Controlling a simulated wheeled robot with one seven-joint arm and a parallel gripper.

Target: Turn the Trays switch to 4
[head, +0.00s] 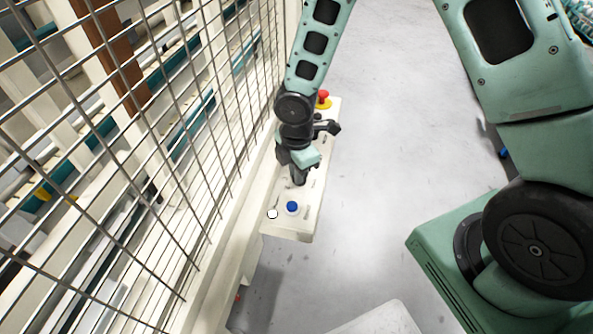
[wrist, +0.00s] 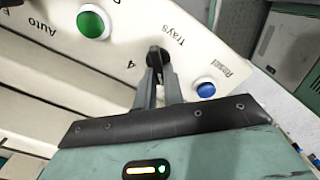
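The Trays switch (wrist: 155,54) is a small black knob on the cream control panel (wrist: 235,20). The word "Trays" is printed beside it, and a "4" is printed to its left in the wrist view. My gripper (wrist: 158,72) has its two narrow grey fingers close together, one on each side of the knob, and looks shut on it. The fingers hide part of the knob, so its exact pointing is hard to read. In the head view my gripper (head: 299,181) reaches down to the panel (head: 303,228), and the switch is hidden under it.
A blue Reset button (wrist: 206,88) sits right of the fingers, and a green button (wrist: 93,22) sits to the left. A red emergency stop (head: 323,97) is at the panel's far end. A wire fence (head: 150,110) runs along the left. Open floor (head: 390,170) lies right.

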